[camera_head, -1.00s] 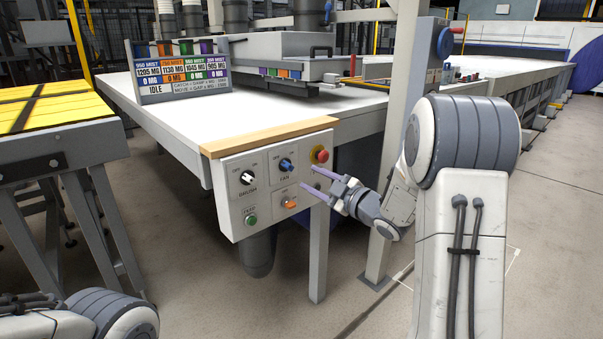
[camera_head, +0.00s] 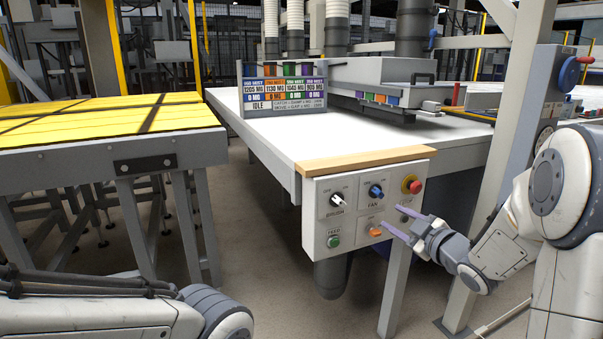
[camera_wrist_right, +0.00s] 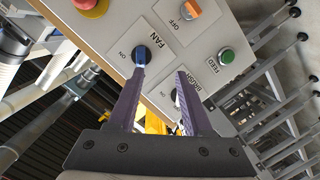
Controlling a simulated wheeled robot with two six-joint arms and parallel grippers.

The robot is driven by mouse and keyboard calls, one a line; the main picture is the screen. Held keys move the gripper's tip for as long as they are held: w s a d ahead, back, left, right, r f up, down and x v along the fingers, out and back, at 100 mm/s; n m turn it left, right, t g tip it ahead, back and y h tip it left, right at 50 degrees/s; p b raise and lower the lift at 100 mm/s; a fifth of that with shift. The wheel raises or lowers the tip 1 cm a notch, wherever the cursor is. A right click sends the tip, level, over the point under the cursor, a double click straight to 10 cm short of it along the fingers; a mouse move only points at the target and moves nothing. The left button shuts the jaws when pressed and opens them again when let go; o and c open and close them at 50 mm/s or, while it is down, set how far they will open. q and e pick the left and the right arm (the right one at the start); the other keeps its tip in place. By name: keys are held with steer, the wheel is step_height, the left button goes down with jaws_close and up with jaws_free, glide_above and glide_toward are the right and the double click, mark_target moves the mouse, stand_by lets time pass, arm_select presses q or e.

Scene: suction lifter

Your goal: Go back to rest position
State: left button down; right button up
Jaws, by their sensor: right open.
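My right gripper (camera_head: 393,221) is open and empty in front of the right side of the grey control panel (camera_head: 325,262). Its two purple fingers also show in the right wrist view (camera_wrist_right: 160,85), spread apart before the panel.
A white table (camera_head: 270,135) with a wooden front edge stands behind the panel. A display board (camera_head: 285,95) reading IDLE stands on it. A yellow-topped roller table (camera_head: 100,120) is at left. A grey post (camera_head: 497,170) rises at right. Floor shows between the tables.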

steer(key=s+a+f+m+g+h, duration=0.1)
steer(key=s+a+f+m+g, duration=0.1)
steer(key=s+a+f+g, duration=0.35)
steer(key=s+a+f+m+g+h, duration=0.2)
steer(key=s+a, duration=0.5)
steer(key=a, duration=0.4)
steer(key=s+a+f+g, duration=0.15)
steer(key=s+g, duration=0.25)
steer(key=s, duration=0.8)
steer(key=s+a+g, duration=0.3)
steer(key=s+g, duration=0.2)
steer(key=s, duration=0.8)
step_height(320, 180, up, 26)
steer(key=p, duration=2.7)
steer(key=shift+w+r+m+t+h+p, duration=0.2)
steer(key=shift+w+m+t+h+p, duration=0.15)
steer(key=shift+w+m, duration=0.1)
steer(key=shift+s+a, duration=0.1)
